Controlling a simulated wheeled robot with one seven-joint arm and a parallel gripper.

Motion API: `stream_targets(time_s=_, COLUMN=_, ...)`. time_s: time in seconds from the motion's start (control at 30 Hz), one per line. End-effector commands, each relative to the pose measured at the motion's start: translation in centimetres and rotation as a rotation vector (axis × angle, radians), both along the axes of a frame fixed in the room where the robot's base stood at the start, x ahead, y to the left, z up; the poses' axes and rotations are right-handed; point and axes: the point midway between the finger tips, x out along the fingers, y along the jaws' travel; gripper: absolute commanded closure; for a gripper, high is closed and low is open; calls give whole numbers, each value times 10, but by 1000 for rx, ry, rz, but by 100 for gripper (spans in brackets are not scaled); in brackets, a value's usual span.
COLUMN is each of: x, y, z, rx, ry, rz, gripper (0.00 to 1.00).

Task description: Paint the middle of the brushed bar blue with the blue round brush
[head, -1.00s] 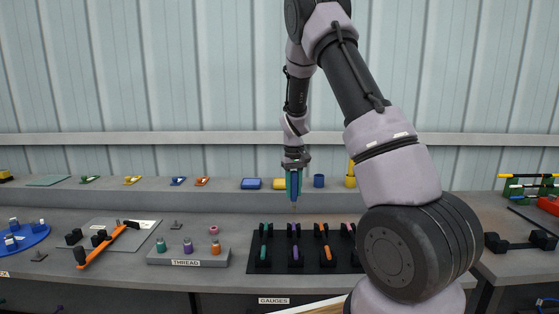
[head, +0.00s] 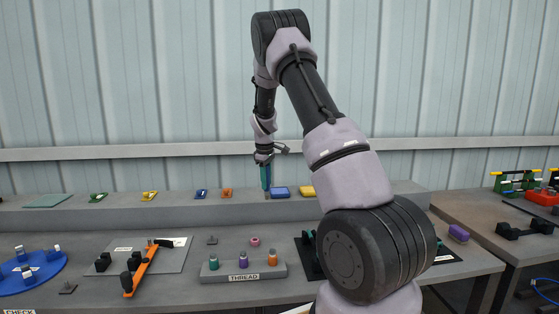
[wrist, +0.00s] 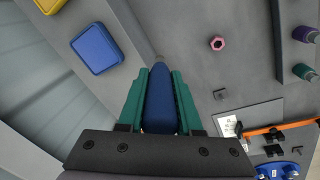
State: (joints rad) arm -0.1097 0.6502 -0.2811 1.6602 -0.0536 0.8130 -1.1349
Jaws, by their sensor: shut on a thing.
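My gripper (head: 266,192) has teal fingers and points down above the back of the bench, just left of a blue square box (head: 280,192). In the wrist view, my gripper (wrist: 160,85) is shut on the blue round brush (wrist: 159,108), a dark blue tapered body between the fingers. Its greyish tip points away from the wrist, clear of any bar. I cannot tell for sure which piece is the brushed bar; a thin dark rod (head: 523,213) lies on the right table.
A THREAD block (head: 243,277) with coloured plugs and an orange tool (head: 143,268) stand on the front of the bench. A yellow box (head: 307,192) is beside the blue one. Green stands (head: 514,181) are on the right table. My arm hides much of the gauge mat (head: 303,245).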

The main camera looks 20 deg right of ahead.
Motion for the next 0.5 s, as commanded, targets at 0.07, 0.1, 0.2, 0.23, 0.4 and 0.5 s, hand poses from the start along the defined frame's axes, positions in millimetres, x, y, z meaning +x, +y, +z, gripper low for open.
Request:
stream_targets(time_s=0.07, x=21, y=-29, z=11, rx=-15, ry=-40, rz=154, gripper=100)
stream_targets(time_s=0.1, x=30, y=-41, z=17, rx=-20, ry=-59, rz=235, gripper=100)
stream_targets(time_s=0.2, x=49, y=-68, z=30, rx=-27, ry=-103, rz=413, gripper=100)
stream_targets(time_s=0.23, x=54, y=-75, z=33, rx=-28, ry=-116, rz=458, gripper=100)
stream_targets(time_s=0.4, x=71, y=-104, z=48, rx=-25, ry=-163, rz=648, gripper=100)
stream_targets(time_s=0.5, x=76, y=-113, z=53, rx=-23, ry=-178, rz=709, gripper=100)
